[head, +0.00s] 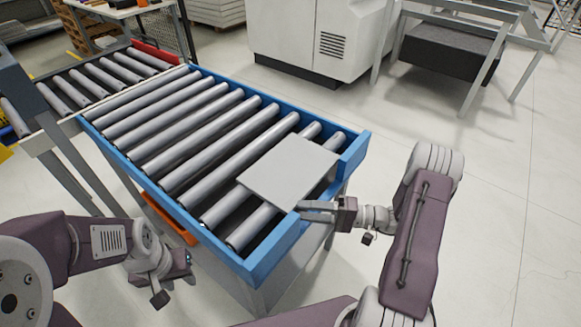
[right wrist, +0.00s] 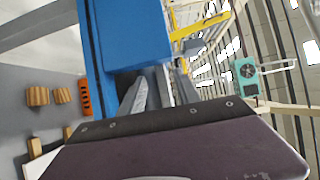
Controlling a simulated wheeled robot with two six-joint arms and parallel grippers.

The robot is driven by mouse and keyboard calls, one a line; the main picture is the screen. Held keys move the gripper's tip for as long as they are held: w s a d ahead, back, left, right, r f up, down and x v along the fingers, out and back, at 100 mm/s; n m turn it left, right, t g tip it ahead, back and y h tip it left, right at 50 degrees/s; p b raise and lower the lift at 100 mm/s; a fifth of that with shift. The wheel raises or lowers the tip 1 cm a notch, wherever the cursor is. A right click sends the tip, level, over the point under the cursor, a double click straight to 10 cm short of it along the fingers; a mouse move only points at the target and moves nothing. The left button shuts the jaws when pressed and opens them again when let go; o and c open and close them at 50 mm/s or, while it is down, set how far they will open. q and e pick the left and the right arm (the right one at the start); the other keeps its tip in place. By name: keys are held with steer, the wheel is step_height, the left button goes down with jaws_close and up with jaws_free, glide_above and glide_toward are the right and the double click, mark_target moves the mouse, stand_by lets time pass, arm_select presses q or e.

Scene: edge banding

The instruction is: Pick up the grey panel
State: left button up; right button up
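The grey panel (head: 290,171), flat and square, lies on the rollers at the near right end of the blue-framed conveyor in the head view. My right gripper (head: 304,208) is at the conveyor's near right rim, close to the panel's near corner. In the right wrist view its two fingers (right wrist: 160,95) stand apart with a gap between them. I cannot tell whether they touch the panel. My left gripper (head: 182,272) hangs low in front of the conveyor, away from the panel; its fingers are too unclear to read.
The blue conveyor frame (head: 262,262) has raised rims at its near and right sides. Bare rollers (head: 205,130) extend to the left of the panel. A white machine cabinet (head: 315,40) stands behind, and a grey metal frame (head: 470,100) at the back right. Floor at the right is clear.

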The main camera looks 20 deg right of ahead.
mark_target(289, 208)
steer(key=x, duration=0.4)
steer(key=shift+s+a+r+p, duration=0.1)
steer(key=shift+a+r+p, duration=0.1)
steer(key=shift+p, duration=0.2)
steer(key=shift+a, duration=0.35)
steer(key=shift+w+f, duration=0.1)
steer(key=shift+w, duration=0.2)
steer(key=shift+f, duration=0.1)
steer(key=shift+w, duration=0.1)
steer(key=shift+c, duration=0.9)
jaws_close()
